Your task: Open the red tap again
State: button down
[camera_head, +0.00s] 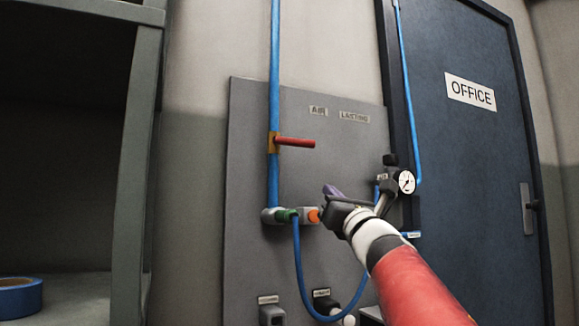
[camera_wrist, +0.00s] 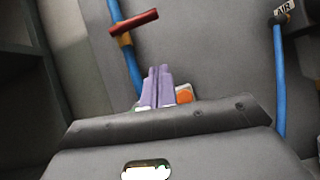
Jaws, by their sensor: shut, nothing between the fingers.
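The red tap (camera_head: 295,142) is a red lever on a brass valve body (camera_head: 273,143) in a blue vertical pipe. Its lever points sideways to the right, across the pipe. In the wrist view the red lever (camera_wrist: 134,22) shows at the upper left, beyond my fingers. My gripper (camera_head: 328,190) is below and to the right of the lever, apart from it. Its purple fingers (camera_wrist: 157,86) are together with nothing between them. They partly cover the coupling below the valve in the wrist view.
A green coupling (camera_head: 287,215) with a blue hose and an orange button (camera_head: 314,216) sit below the tap on the grey panel (camera_head: 245,180). A pressure gauge (camera_head: 405,182) is right of my gripper. A shelf (camera_head: 138,150) stands at the left, an office door (camera_head: 470,140) at the right.

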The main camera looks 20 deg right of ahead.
aim_at(294, 142)
jog(key=shift+a+r+n+y, duration=0.2)
jog(key=shift+n+y, duration=0.1)
jog(key=shift+n, duration=0.25)
jog(key=shift+a+r+n+y, duration=0.1)
jog(key=shift+a+n+y, duration=0.15)
jog(key=shift+n, duration=0.3)
jog(key=shift+w, duration=0.1)
jog(key=s+r+p+x, duration=0.1)
jog(key=r+p+x, duration=0.1)
jog(key=p+x, duration=0.5)
jog(key=shift+s+r+p+x, duration=0.2)
jog(key=shift+r+p+x, duration=0.15)
jog(key=shift+x, duration=2.35)
